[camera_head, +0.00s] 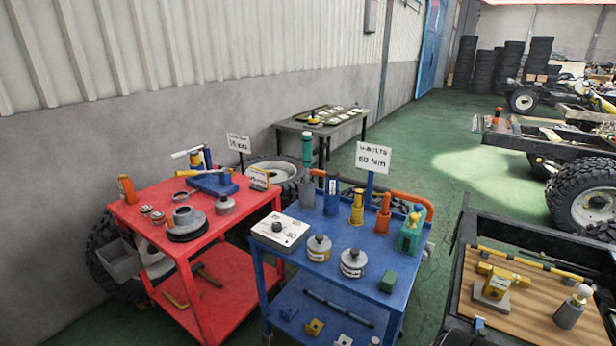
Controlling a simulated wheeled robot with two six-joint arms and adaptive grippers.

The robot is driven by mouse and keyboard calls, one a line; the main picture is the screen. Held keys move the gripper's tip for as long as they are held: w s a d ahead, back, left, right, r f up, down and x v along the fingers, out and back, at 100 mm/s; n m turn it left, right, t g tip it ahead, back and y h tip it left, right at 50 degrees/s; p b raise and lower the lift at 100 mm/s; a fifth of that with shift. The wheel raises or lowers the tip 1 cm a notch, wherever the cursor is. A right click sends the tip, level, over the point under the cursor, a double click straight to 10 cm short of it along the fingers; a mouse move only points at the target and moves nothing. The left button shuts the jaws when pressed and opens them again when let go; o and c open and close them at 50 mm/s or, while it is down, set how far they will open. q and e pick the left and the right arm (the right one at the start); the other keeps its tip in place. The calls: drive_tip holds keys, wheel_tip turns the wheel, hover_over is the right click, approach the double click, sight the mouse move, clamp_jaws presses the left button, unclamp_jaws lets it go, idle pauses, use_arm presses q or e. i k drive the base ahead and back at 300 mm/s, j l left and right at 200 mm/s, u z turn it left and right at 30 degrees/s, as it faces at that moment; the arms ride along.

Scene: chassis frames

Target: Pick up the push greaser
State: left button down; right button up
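I cannot tell for sure which thing is the push greaser. Several upright tool-like pieces stand along the back of the blue cart (300,262): a grey cylinder with a green top (307,186), a dark blue cylinder (331,196), a yellow piece with a narrower top (357,208) and an orange piece with a narrow top (383,218). A green piece (410,236) stands at their right end. An orange cylinder (127,189) stands on the left corner of the red cart (150,231). Neither of my grippers is in view.
A sign reading 60 Nm (372,157) rises behind. A wooden-topped bench (530,310) is at right. Green floor (440,190) lies open beyond.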

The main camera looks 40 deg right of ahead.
sight(332, 176)
drive_tip(key=i+j+z, duration=0.15)
drive_tip(key=i+z, duration=0.35)
drive_tip(key=i+j+z, duration=0.45)
drive_tip(key=i, duration=0.15)
drive_tip(key=i+j+z, duration=0.5)
